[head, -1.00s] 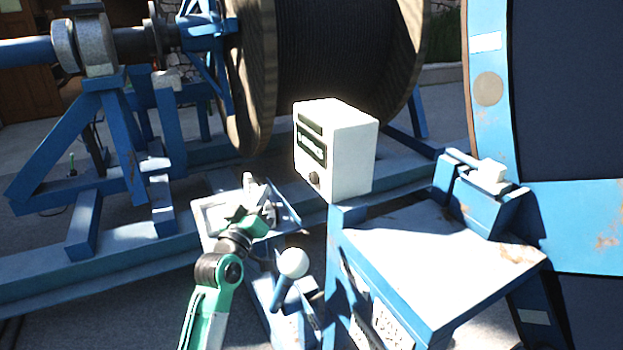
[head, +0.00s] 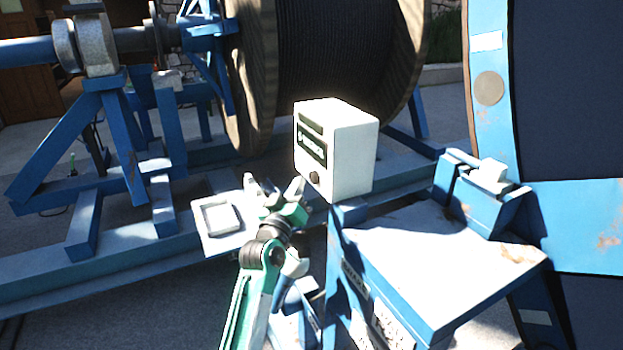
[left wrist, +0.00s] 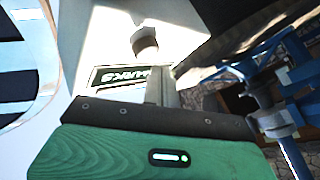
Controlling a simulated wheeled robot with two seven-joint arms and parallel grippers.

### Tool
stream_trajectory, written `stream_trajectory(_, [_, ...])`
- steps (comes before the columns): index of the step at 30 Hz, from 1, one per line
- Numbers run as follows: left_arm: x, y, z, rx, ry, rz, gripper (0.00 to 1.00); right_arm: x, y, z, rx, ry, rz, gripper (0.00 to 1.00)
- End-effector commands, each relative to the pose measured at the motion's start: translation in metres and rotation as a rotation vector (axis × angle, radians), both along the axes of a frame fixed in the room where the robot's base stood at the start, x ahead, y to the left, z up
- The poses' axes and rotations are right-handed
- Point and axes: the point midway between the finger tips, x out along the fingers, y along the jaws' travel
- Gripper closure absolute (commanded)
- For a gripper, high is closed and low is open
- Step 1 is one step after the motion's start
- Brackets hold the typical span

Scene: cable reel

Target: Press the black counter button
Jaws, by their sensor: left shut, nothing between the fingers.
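The counter is a white box (head: 345,150) on a blue stand, with a dark display window on its left face. The black button (head: 314,178) is a small round knob low on that face. My left gripper (head: 298,186), on a green and white arm, is shut and empty. Its tip is just left of and slightly below the button in the head view; whether they touch I cannot tell. In the left wrist view, a dark round knob (left wrist: 145,42) shows on the white face beyond the fingers, near a lettered label (left wrist: 118,78). My right gripper is not in view.
A large cable reel (head: 330,60) stands behind the counter. A blue bench with a pale top (head: 440,260) is at the right front. A pale panel with a square frame (head: 205,240) lies left of my gripper. Blue frame beams run along the left.

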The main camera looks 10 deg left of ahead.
Motion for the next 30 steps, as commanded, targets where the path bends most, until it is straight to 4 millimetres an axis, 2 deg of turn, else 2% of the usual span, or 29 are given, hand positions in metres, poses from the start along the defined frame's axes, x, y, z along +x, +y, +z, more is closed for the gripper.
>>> stream_trajectory(30, [0.0004,-0.0006,0.0000,-0.001,0.000,0.000,1.00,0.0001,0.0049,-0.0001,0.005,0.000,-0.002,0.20])
